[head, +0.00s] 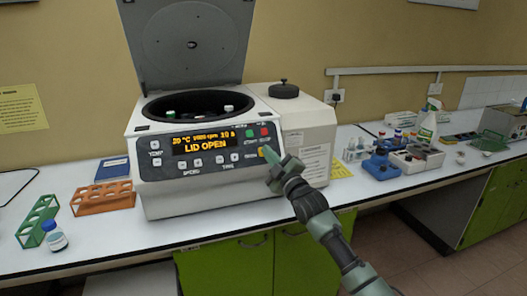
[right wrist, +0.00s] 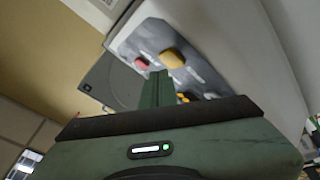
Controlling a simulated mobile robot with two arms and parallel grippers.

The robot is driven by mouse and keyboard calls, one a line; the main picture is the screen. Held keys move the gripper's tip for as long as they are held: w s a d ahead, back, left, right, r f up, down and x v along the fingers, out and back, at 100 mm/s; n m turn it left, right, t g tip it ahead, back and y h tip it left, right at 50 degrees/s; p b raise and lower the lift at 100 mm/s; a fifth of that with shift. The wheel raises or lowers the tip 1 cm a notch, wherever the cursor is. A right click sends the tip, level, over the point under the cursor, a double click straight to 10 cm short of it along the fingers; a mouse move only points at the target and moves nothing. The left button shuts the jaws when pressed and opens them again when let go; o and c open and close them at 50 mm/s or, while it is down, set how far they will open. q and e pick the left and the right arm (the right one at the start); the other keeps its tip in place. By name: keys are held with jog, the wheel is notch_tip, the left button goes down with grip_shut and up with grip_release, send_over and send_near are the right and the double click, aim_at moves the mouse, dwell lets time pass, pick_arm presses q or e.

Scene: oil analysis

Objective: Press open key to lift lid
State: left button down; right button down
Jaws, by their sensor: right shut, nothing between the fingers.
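The centrifuge (head: 160,205) stands on the bench with its grey lid (head: 190,45) raised. Its display (head: 205,143) reads "LID OPEN". Tubes show inside the bowl. The front panel has a green key (head: 250,133), a red key (head: 264,131) and a yellow key (head: 261,152) at its right. My right gripper (head: 270,153) is shut and empty, its fingertips at the yellow key; I cannot tell whether they touch. In the right wrist view the shut fingers (right wrist: 156,88) point at the panel, close to a yellow key (right wrist: 173,58). My left gripper is not in view.
A white box-shaped unit (head: 305,135) adjoins the centrifuge. Bottles and a blue device (head: 381,168) stand at the right.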

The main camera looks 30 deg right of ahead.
jog(key=s+r+p, duration=0.1)
jog(key=s+p, duration=0.1)
jog(key=p, duration=0.1)
jog(key=s+a+r+p, duration=0.1)
jog(key=s, duration=0.1)
jog(key=shift+r+p, duration=0.3)
jog(key=shift+p, duration=0.1)
dwell(0.5)
